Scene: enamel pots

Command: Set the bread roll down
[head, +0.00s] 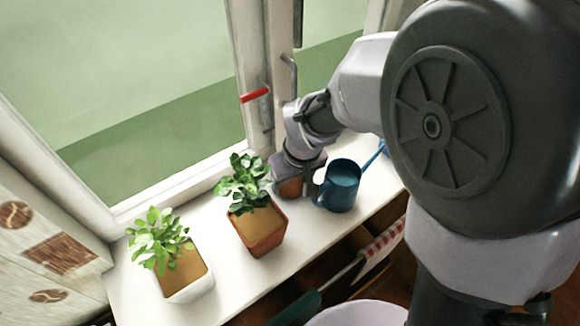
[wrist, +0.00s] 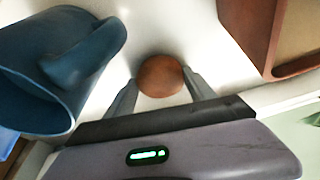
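The bread roll (wrist: 160,76) is round and brown. In the wrist view it sits between the two fingertips of my gripper (wrist: 161,80), with a finger against each side, so my gripper looks shut on it. In the head view the bread roll (head: 291,188) shows partly under my gripper (head: 293,178), low at the white windowsill (head: 225,274), between a potted plant and a blue watering can. I cannot tell whether its underside touches the sill.
The blue watering can (head: 341,187) stands close on the right; it also shows in the wrist view (wrist: 35,75). A plant in a terracotta pot (head: 258,232) is close on the left. A plant in a white pot (head: 186,285) stands further left. The window is behind.

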